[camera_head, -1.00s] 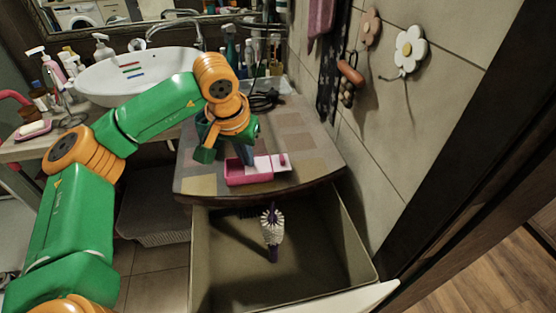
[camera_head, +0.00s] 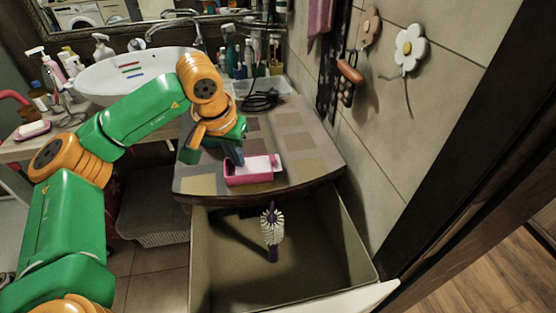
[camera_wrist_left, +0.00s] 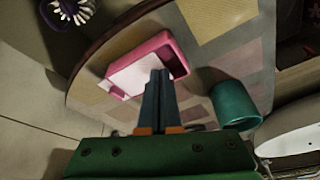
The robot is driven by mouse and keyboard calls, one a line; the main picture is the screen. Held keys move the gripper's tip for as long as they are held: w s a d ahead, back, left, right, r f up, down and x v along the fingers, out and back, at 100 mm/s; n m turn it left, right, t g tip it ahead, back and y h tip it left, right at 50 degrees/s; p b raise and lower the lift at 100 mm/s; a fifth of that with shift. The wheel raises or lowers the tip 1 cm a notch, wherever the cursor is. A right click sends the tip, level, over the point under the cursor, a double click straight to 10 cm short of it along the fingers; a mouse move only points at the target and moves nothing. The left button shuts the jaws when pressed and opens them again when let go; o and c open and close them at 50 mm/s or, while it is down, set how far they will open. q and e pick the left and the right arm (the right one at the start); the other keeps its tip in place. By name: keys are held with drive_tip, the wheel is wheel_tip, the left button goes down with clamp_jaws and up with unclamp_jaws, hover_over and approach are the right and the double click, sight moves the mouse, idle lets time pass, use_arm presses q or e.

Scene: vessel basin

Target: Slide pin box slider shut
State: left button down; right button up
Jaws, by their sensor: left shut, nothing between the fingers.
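The pin box (camera_head: 250,181) is a small pink open-topped box on the checkered countertop. In the left wrist view the pink box (camera_wrist_left: 161,39) shows a dark uncovered gap at one end, with the pale slider (camera_wrist_left: 135,76) over the rest. My left gripper (camera_head: 237,160) is shut and empty, its tips low at the box's left end. In the left wrist view the fingers (camera_wrist_left: 158,74) overlap the box; contact is unclear. My right gripper is out of view.
A teal cup (camera_wrist_left: 236,104) stands near the box. A black cable coil (camera_head: 260,101) lies behind on the countertop (camera_head: 305,150). Below, an open drawer (camera_head: 355,250) holds a brush (camera_head: 271,228). The counter right of the box is clear.

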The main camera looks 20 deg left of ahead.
use_arm(q)
drive_tip(key=shift+s+a+f, duration=0.1)
drive_tip(key=shift+s+a, duration=0.15)
drive_tip(key=shift+a, duration=0.05)
drive_tip(key=shift+s+a, duration=0.2)
drive_tip(key=shift+a, duration=0.15)
idle(0.3)
wheel_tip(320, 180, up, 7)
drive_tip(key=p, duration=0.6)
drive_tip(key=shift+p, duration=0.3)
